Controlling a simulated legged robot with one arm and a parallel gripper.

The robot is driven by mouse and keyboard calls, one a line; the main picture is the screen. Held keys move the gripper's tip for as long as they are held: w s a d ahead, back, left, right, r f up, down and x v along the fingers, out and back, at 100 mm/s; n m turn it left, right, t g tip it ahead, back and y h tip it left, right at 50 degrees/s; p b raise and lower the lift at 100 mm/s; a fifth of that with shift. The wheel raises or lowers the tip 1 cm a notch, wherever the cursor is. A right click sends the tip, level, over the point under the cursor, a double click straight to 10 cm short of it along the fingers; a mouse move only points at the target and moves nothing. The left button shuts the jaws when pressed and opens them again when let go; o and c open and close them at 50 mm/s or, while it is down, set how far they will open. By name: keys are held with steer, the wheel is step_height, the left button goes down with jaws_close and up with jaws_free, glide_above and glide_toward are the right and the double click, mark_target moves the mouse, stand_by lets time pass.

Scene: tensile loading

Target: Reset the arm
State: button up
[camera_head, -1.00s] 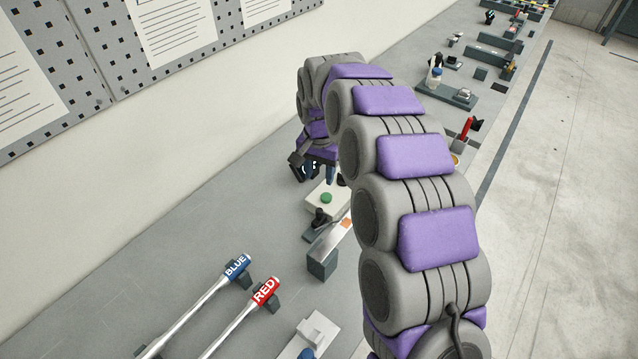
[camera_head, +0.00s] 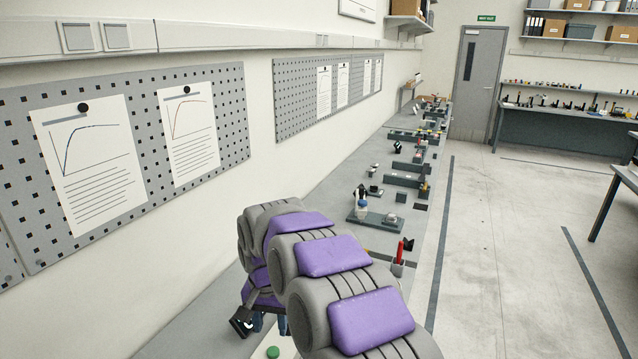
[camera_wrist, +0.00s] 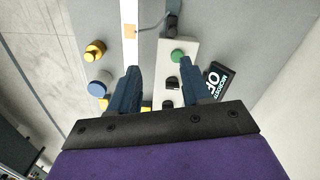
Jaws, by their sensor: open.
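My arm, grey with purple pads, arches over the bench in the head view. My gripper (camera_head: 268,323) hangs at its far end, pointing down, partly cut by the lower frame edge. In the wrist view my gripper (camera_wrist: 165,85) has two dark blue fingers spread apart with nothing held between them. Below the fingers is a pale control box (camera_wrist: 178,62) with a green button (camera_wrist: 178,56), which also shows at the bottom of the head view (camera_head: 272,352). A metal strip with an orange patch (camera_wrist: 130,30) lies near the box.
In the wrist view, a yellow knob (camera_wrist: 95,50), a blue-topped round part (camera_wrist: 97,89) and a black lettered block (camera_wrist: 216,82) sit near the fingers. The long bench (camera_head: 330,195) carries several fixtures further off. A pegboard wall (camera_head: 120,155) borders the left; the floor (camera_head: 500,240) is clear at right.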

steer(key=s+d+r, duration=0.5)
steer(key=s+d, duration=0.3)
steer(key=d, duration=0.3)
steer(key=s+d, duration=0.5)
steer(key=s, duration=0.4)
steer(key=s+d+f+g, duration=0.1)
steer(key=s+d, duration=0.4)
steer(key=s, duration=0.4)
steer(key=s+d+f+n, duration=0.1)
steer(key=s+d, duration=0.5)
steer(key=s, duration=0.3)
steer(key=shift+s+g, duration=0.3)
steer(key=shift+s, duration=0.05)
steer(key=shift+c, duration=0.3)
